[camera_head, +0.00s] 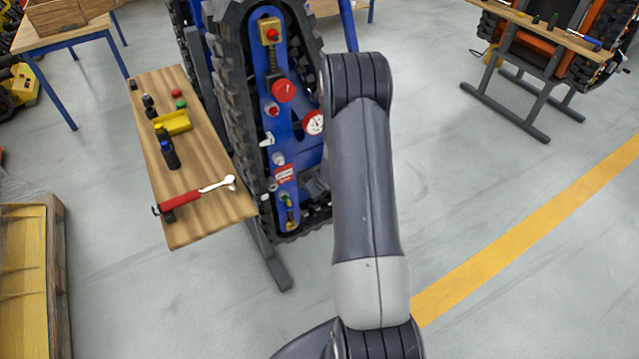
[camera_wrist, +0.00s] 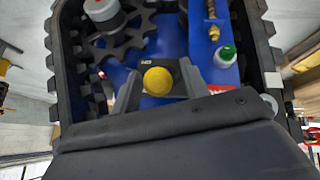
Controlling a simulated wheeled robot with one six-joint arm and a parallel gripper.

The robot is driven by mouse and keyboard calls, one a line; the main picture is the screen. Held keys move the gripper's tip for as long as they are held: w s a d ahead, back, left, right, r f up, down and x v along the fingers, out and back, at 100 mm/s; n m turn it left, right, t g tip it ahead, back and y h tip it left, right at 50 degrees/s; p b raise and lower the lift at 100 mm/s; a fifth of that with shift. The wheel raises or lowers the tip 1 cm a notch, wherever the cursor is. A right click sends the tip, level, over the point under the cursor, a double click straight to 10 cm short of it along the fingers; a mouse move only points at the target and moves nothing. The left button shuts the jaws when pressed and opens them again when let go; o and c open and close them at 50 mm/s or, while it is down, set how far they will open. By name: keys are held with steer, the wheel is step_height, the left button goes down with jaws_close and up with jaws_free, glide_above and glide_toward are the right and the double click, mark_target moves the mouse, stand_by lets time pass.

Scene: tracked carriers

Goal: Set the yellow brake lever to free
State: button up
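In the wrist view a round yellow knob (camera_wrist: 157,81), likely the end of the brake lever, faces the camera in front of the blue panel (camera_wrist: 200,50). The lever's shaft is hidden behind it. My gripper (camera_wrist: 159,86) has one grey finger on each side of the knob, with a narrow gap showing on both sides, so it looks open around it. In the head view the yellow lever and my gripper are hidden behind my arm.
The blue tracked carrier (camera_head: 285,160) stands beside a wooden bench (camera_head: 207,149) holding a red-handled wrench (camera_head: 190,195) and a yellow tray (camera_head: 174,124). Near the knob are a green-capped fitting (camera_wrist: 225,57), a brass fitting (camera_wrist: 214,32) and a red-and-grey knob (camera_wrist: 103,12).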

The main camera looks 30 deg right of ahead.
steer(key=p+v, duration=0.2)
steer(key=v, duration=0.8)
steer(key=shift+s+r+p, duration=0.25)
steer(key=shift+r+p, duration=0.1)
steer(key=b+x, duration=0.2)
steer(key=x, duration=0.9)
steer(key=shift+b, duration=0.4)
steer(key=shift+s+r, duration=0.1)
steer(key=shift+s, duration=0.05)
